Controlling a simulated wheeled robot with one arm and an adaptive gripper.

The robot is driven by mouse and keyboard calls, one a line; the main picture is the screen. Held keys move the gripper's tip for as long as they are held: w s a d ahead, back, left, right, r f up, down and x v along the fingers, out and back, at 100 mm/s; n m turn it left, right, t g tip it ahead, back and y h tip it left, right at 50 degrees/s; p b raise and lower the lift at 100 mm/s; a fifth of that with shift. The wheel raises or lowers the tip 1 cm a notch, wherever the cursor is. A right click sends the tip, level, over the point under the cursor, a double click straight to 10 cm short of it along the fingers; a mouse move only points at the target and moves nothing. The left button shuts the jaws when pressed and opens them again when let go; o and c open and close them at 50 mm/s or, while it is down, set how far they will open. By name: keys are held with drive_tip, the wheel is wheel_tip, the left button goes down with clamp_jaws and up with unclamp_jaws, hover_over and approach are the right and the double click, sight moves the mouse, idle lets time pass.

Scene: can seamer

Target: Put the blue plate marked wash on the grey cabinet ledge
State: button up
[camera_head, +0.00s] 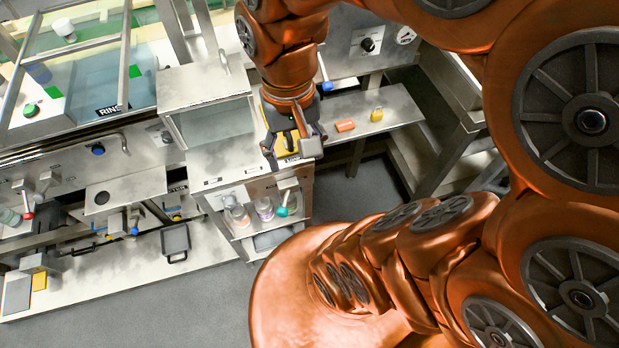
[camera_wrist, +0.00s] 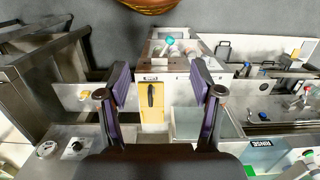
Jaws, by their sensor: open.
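I cannot make out a blue plate marked wash in either view. My gripper (camera_head: 291,150) is open above the right part of the grey cabinet ledge (camera_head: 222,171). In the wrist view my gripper (camera_wrist: 162,86) has its two purple-padded fingers spread wide, with nothing held. Between them, below, is a yellow plate (camera_wrist: 152,117) with a black handle and a small label too small to read. The yellow plate is partly hidden by my gripper in the head view. The ledge also shows in the wrist view (camera_wrist: 182,91).
A glass-fronted metal box (camera_head: 205,92) stands left of my gripper. A side shelf (camera_head: 398,103) at right holds an orange block (camera_head: 345,126) and a yellow block (camera_head: 376,115). Several jars (camera_head: 264,209) stand on the shelf below. A blue-grey panel (camera_head: 16,296) lies at lower left.

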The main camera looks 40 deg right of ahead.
drive_tip(key=s+f+n, duration=0.3)
drive_tip(key=s, duration=0.1)
drive_tip(key=shift+s+a+f, duration=0.35)
drive_tip(key=shift+s, duration=0.05)
drive_tip(key=shift+f+b, duration=1.05)
